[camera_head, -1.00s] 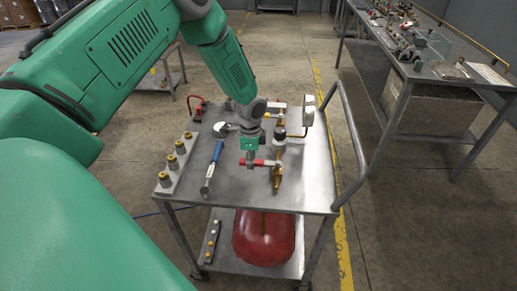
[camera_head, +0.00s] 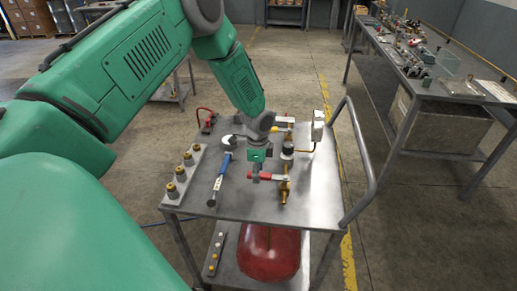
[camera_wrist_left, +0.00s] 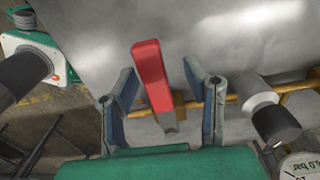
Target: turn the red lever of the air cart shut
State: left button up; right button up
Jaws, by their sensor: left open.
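The red lever (camera_head: 267,176) sits at a brass valve pipe (camera_head: 285,188) on the top of the metal cart (camera_head: 240,205). It points left from the pipe, roughly crosswise to it. My left gripper (camera_head: 257,177) is over the lever, pointing down. In the left wrist view the red lever (camera_wrist_left: 152,75) stands between the two open fingers (camera_wrist_left: 158,68), with gaps on both sides. The lever's joint is partly hidden behind the gripper. My right gripper is not in view.
A blue-handled hammer (camera_head: 220,178) lies left of the gripper, beside a strip with several brass fittings (camera_head: 181,175). A white box (camera_head: 318,125) stands at the back right. The cart's handrail (camera_head: 362,150) is on the right. A red tank (camera_head: 268,255) sits below.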

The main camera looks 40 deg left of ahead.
pick_arm(q)
notch_tip(320, 180, up, 12)
dwell(0.5)
jog(key=shift+f, duration=0.15)
